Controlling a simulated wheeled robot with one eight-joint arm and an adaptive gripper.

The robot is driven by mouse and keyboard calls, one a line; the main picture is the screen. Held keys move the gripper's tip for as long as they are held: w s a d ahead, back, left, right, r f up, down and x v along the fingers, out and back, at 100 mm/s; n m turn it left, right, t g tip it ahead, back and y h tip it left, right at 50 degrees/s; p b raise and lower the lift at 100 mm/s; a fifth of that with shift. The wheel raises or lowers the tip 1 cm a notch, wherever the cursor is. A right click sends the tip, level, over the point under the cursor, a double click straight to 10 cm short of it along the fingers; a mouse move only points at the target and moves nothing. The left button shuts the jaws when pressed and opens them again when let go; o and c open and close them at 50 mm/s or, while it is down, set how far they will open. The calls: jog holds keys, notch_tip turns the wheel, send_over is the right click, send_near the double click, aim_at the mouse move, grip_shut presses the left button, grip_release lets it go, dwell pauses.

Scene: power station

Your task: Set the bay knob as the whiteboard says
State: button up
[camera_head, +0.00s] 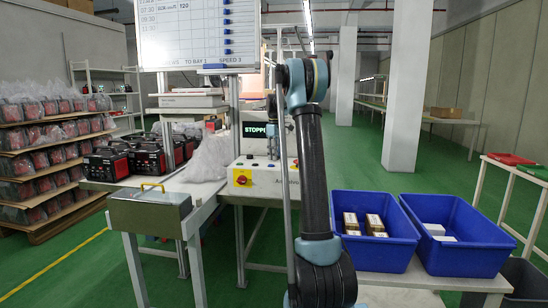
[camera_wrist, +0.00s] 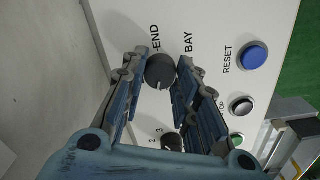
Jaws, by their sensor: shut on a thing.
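The whiteboard (camera_head: 197,30) stands at the top of the head view; its bottom line reads "TO BAY 1" and "SPEED 3". The white control panel (camera_head: 262,182) is below it, partly behind my arm. In the wrist view, the dark round bay knob (camera_wrist: 160,71) sits between the labels "-END" and "BAY", with a light mark toward the bottom of the picture. My gripper (camera_wrist: 160,62) is shut on this knob, one blue finger on each side. A second dark knob (camera_wrist: 172,142), by the numbers 2 and 3, is partly hidden by a finger.
The panel also has a blue RESET button (camera_wrist: 255,54), a grey button (camera_wrist: 241,106) and a red knob on yellow (camera_head: 242,179). A display (camera_head: 258,130) reads "STOPPE", cut off by my arm. Blue bins (camera_head: 455,258) stand at right; a metal box (camera_head: 150,210) is left.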

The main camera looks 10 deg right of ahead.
jog(key=shift+w+d+n, duration=0.1)
jog(key=shift+n, duration=1.9)
jog(key=o, duration=1.1)
jog(key=shift+f, duration=0.1)
jog(key=shift+r, duration=0.45)
notch_tip(320, 180, up, 11)
jog(key=shift+r, duration=0.1)
